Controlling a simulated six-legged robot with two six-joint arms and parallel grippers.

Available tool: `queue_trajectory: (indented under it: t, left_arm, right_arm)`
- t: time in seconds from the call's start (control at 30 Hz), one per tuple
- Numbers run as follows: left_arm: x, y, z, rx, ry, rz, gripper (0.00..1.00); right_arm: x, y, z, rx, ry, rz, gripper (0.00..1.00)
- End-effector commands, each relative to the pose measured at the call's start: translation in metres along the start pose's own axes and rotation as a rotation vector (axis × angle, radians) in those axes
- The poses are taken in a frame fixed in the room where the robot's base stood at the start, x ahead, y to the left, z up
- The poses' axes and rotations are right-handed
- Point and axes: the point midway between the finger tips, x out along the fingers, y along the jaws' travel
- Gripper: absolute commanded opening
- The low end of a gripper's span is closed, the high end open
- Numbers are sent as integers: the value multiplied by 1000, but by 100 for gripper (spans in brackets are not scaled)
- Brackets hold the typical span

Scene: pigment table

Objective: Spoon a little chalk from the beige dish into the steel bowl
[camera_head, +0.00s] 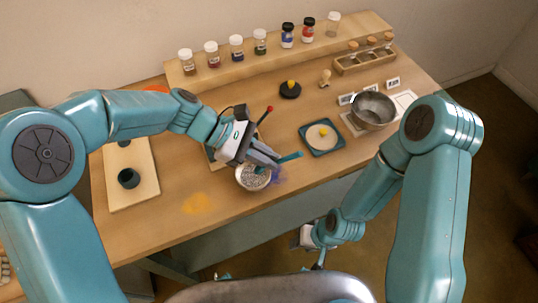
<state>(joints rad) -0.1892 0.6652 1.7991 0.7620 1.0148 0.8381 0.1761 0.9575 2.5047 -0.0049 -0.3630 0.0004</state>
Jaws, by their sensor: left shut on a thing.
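My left gripper (268,160) is shut over a pale round dish (241,184) with speckled grey-white contents. A teal bar (292,156), which looks like the spoon's handle, sticks out to the right from its fingertips. The spoon's other end is hidden by the fingers or dish. The steel bowl (373,108) stands at the right of the table; its inside looks empty from here. A beige disc (316,141) with a yellow knob sits on a teal square tray. My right gripper (316,257) hangs off the table's front edge; its fingers are too small to judge.
Several pigment jars (236,46) line a raised back shelf. A wooden rack (364,58) with corked jars stands at the back right. A black-based yellow knob (290,88) is mid-table. A board (145,185) with a dark cup (129,178) lies left. Yellow powder (196,203) stains the front.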

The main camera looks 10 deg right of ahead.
Motion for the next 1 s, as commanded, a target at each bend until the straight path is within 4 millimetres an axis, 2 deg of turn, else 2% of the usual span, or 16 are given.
queue_trajectory:
  t: [1.0]
  left_arm:
    - [1, 3, -28, -38, -196, -1, 0]
  right_arm:
    - [40, 14, -1, 0, 0, 0, 43]
